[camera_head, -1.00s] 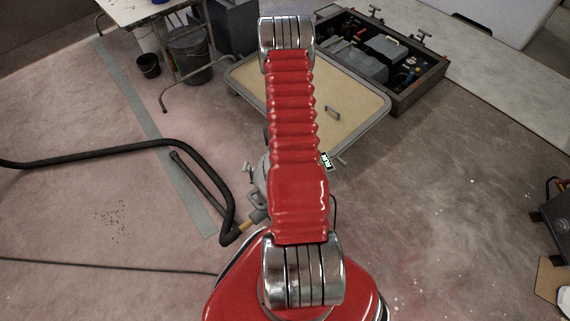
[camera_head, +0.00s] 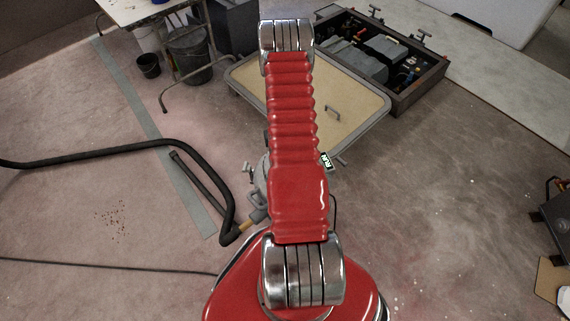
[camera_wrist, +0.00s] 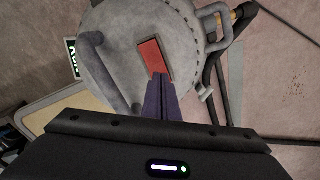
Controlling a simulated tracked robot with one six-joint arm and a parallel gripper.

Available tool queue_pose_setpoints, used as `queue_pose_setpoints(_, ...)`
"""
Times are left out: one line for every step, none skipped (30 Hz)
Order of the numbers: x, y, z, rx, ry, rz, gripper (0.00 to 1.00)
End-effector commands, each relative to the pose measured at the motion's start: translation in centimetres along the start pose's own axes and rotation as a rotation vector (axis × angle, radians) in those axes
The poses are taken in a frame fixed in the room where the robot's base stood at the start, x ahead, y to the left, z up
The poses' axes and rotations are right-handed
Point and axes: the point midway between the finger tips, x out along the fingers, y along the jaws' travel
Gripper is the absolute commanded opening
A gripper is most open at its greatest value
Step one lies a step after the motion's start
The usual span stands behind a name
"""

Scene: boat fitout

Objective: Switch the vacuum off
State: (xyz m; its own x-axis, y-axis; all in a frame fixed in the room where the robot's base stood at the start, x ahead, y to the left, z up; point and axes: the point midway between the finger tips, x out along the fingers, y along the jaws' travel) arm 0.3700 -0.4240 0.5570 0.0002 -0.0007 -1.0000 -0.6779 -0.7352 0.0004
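The vacuum (camera_wrist: 118,38) shows from above in the wrist view as a round grey lid with a rim and bolts. A red rectangular switch (camera_wrist: 154,58) lies on the lid. My gripper (camera_wrist: 160,76) is shut, its dark fingers together and empty, with the tips at the lower end of the red switch; I cannot tell whether they touch it. A label (camera_wrist: 71,58) reading RUN, partly cut off by the lid, is at the left. In the head view the vacuum (camera_head: 262,180) is mostly hidden behind my arm, and the RUN label (camera_head: 326,161) shows beside it.
A black hose (camera_head: 110,154) runs from the vacuum across the floor to the left. A cable (camera_head: 110,265) lies below it. A beige-topped hatch panel (camera_head: 340,105) and an open toolbox (camera_head: 405,100) are beyond. Buckets (camera_head: 188,55) stand at the back left.

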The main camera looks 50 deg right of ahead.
Motion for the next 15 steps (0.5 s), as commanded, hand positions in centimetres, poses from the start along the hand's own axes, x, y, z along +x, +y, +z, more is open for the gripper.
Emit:
queue_pose_setpoints(0.11, 0.0, 0.09, 0.0, -0.002, 0.0, 0.0)
queue_pose_setpoints(0.15, 0.01, 0.09, 0.0, -0.002, 0.0, 0.0)
queue_pose_setpoints(0.19, 0.01, 0.1, 0.0, -0.002, 0.0, 0.0)
queue_pose_setpoints(0.22, 0.01, 0.09, 0.0, -0.002, 0.0, 0.0)
queue_pose_setpoints(0.26, 0.01, 0.1, 0.0, -0.002, 0.0, 0.0)
queue_pose_setpoints(0.3, 0.01, 0.1, 0.0, -0.002, 0.0, 0.0)
queue_pose_setpoints(0.34, 0.01, 0.1, 0.0, -0.002, 0.0, 0.0)
queue_pose_setpoints(0.37, 0.01, 0.1, 0.0, -0.002, 0.0, 0.0)
queue_pose_setpoints(0.41, 0.01, 0.1, 0.0, -0.002, 0.0, 0.0)
queue_pose_setpoints(0.45, 0.01, 0.1, 0.0, -0.002, 0.0, 0.0)
queue_pose_setpoints(0.48, 0.01, 0.1, 0.0, -0.002, 0.0, 0.0)
queue_pose_setpoints(0.52, 0.01, 0.1, 0.0, -0.002, 0.0, 0.0)
queue_pose_setpoints(0.55, 0.01, 0.1, 0.0, -0.002, 0.0, 0.0)
queue_pose_setpoints(0.54, 0.01, 0.09, 0.0, -0.002, 0.0, 0.0)
queue_pose_setpoints(0.51, 0.01, 0.08, 0.0, -0.002, 0.0, 0.0)
